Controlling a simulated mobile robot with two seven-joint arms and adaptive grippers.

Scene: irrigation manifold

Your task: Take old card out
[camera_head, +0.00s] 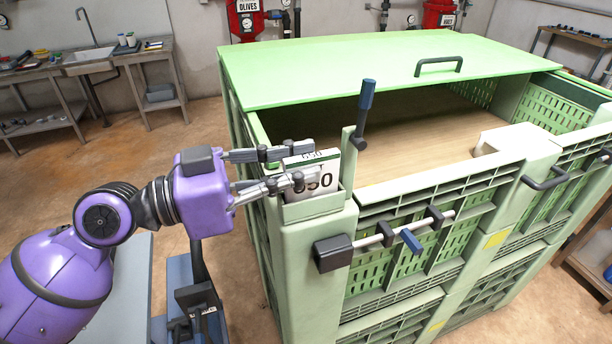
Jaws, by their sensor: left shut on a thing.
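The card's lower edge is hidden by the holder's front wall. A second number strip shows just above the card, partly behind the finger. My right gripper is not in view.
The crate's green lid (350,62) lies pushed back, leaving the front open. A blue-handled lever (364,112) stands upright right of the holder. A latch bar (390,238) crosses the front. A sink bench (88,62) stands back left.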

